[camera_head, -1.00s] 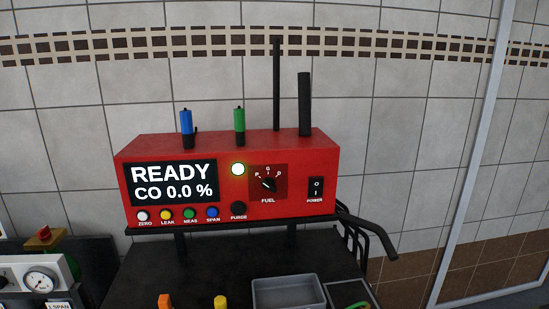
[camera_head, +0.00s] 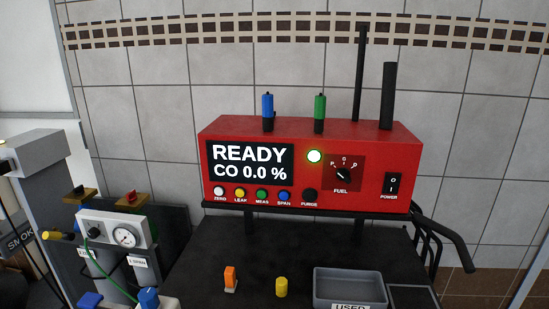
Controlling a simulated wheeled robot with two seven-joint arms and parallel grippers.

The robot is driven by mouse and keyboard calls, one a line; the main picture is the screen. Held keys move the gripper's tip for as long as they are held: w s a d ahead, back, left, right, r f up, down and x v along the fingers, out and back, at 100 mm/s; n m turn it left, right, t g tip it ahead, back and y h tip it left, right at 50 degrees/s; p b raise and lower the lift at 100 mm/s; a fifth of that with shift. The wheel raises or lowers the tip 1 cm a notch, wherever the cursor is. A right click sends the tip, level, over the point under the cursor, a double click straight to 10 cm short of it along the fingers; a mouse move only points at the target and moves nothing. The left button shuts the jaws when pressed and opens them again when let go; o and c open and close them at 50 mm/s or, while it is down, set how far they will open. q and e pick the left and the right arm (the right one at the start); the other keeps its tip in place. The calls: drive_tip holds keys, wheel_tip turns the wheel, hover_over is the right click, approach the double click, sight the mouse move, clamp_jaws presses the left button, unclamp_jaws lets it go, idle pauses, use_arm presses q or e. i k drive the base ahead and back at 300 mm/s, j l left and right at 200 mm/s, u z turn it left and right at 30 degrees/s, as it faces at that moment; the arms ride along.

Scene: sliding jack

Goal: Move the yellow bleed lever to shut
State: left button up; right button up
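A small lever with a yellow end (camera_head: 46,235) and a dark stem sticks out at the left of a white panel (camera_head: 100,222). It may be the yellow bleed lever, but it is small and I cannot read its position. The white panel carries a round gauge (camera_head: 125,236) and a dark knob (camera_head: 94,232). A green line (camera_head: 101,268) runs down from it over grey cylinders. Neither of my grippers is in view.
A red analyser (camera_head: 310,200) reading READY, CO 0.0 % stands on a dark stand. Below it are an orange piece (camera_head: 230,278), a yellow cylinder (camera_head: 281,287) and a grey tray (camera_head: 348,273). A blue knob (camera_head: 149,297) shows at the bottom left. A grey machine (camera_head: 45,165) stands at far left.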

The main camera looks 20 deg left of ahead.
sight(46, 235)
drive_tip(key=u, duration=1.9)
drive_tip(key=i+j+z, duration=0.15)
drive_tip(key=z, duration=0.35)
drive_tip(key=i+j+z, duration=0.15)
drive_tip(key=z, duration=0.35)
